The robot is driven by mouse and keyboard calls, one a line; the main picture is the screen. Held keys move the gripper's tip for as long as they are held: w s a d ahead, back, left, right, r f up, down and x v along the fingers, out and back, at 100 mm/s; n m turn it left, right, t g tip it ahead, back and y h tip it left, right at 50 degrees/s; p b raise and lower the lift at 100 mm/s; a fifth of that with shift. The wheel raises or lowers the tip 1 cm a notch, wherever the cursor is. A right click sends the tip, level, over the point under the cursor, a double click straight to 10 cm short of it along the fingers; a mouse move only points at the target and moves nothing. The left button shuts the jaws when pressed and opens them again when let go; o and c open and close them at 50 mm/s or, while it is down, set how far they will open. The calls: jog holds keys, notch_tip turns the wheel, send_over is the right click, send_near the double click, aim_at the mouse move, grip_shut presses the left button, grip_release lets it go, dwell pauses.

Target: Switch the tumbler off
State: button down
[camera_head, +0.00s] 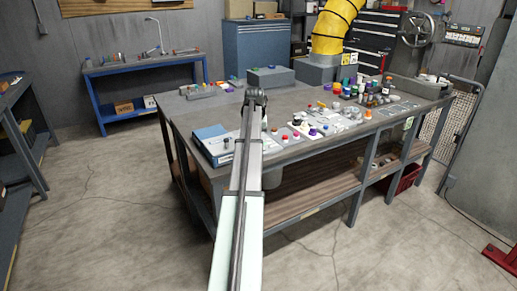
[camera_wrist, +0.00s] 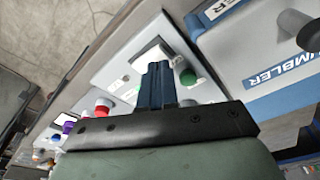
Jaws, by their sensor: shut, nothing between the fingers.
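The tumbler (camera_head: 213,146) is a blue and white box on the near left part of the workbench, partly hidden by my arm in the head view. A dark knob or lever (camera_head: 227,142) stands on its top. In the wrist view the tumbler (camera_wrist: 265,50) fills the upper right, with its TUMBLER label readable and a dark round-ended knob (camera_wrist: 297,25) at the right edge. My gripper (camera_wrist: 157,68) is shut and empty, left of the tumbler and apart from the knob in the picture.
A grey panel (camera_wrist: 110,72) with a green button (camera_wrist: 188,77) lies beyond my fingers, and a red button (camera_wrist: 103,107) is nearby. The workbench (camera_head: 185,112) carries many coloured buttons and knobs to the right. A yellow hose (camera_head: 333,28) rises behind it.

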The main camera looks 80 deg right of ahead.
jog(key=shift+f, duration=0.8)
dwell(0.5)
jog(key=shift+r, duration=3.55)
